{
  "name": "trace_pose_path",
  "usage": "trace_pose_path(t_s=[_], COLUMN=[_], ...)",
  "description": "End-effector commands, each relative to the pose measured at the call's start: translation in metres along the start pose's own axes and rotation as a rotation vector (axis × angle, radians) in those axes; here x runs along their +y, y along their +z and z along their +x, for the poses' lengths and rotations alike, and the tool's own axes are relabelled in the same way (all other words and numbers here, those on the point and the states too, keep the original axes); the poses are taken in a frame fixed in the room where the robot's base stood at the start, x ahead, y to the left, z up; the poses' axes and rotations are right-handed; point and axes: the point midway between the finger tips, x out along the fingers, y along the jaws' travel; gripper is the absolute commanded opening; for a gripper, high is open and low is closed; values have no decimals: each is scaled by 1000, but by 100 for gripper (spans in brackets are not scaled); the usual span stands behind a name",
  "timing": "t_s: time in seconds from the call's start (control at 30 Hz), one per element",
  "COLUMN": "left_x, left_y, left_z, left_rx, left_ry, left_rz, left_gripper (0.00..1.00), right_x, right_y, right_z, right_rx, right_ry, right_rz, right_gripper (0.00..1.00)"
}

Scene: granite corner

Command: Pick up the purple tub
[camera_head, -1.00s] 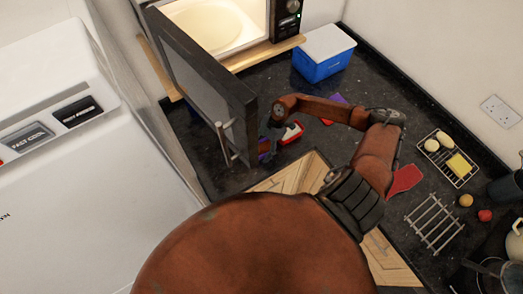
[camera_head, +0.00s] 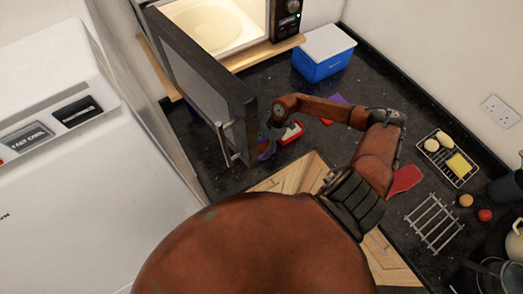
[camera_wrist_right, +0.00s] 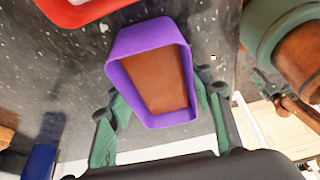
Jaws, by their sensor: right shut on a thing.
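The purple tub (camera_wrist_right: 148,72), with a brown inside, shows in the right wrist view between the green fingers of my right gripper (camera_wrist_right: 160,95). The fingers are shut on its sides. In the head view only a small purple part of the tub (camera_head: 263,156) shows beside the open microwave door, and my right gripper (camera_head: 265,144) is mostly hidden by its own wrist. I cannot tell whether the tub touches the counter.
The open microwave door (camera_head: 205,85) stands close left of my right gripper. A red tub (camera_head: 291,133) lies just right of it. A blue cooler box (camera_head: 324,58) stands behind. A wire rack (camera_head: 446,160) and a metal trivet (camera_head: 434,222) lie further right on the dark counter.

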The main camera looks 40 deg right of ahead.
Motion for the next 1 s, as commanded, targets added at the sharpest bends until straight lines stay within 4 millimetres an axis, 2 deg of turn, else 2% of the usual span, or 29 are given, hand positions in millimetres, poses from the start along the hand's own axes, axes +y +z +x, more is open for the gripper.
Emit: trace_pose_path(t_s=[0.3,0.43,0.5,0.77,0.83,1.0], left_x=[0,0,1,1,1,1], left_y=[1,2,3,4,5,5], left_z=[3,10,16,25,28,30], left_rx=[-1,-1,-2,-3,-4,-4], left_ry=[0,0,0,0,0,0], left_rz=[0,0,1,1,1,1], left_gripper=[40,40,40,40,40,40], right_x=[0,1,2,-55,-76,-109], right_y=[-2,-7,-12,-37,-40,-48], right_z=[-5,-19,-32,-90,-94,-110], right_rx=[0,-2,-3,-7,-7,-7], right_ry=[1,3,5,-3,-7,-5], right_rz=[-1,-4,-4,-5,-2,0], right_gripper=[9,9,9,9,9,9])
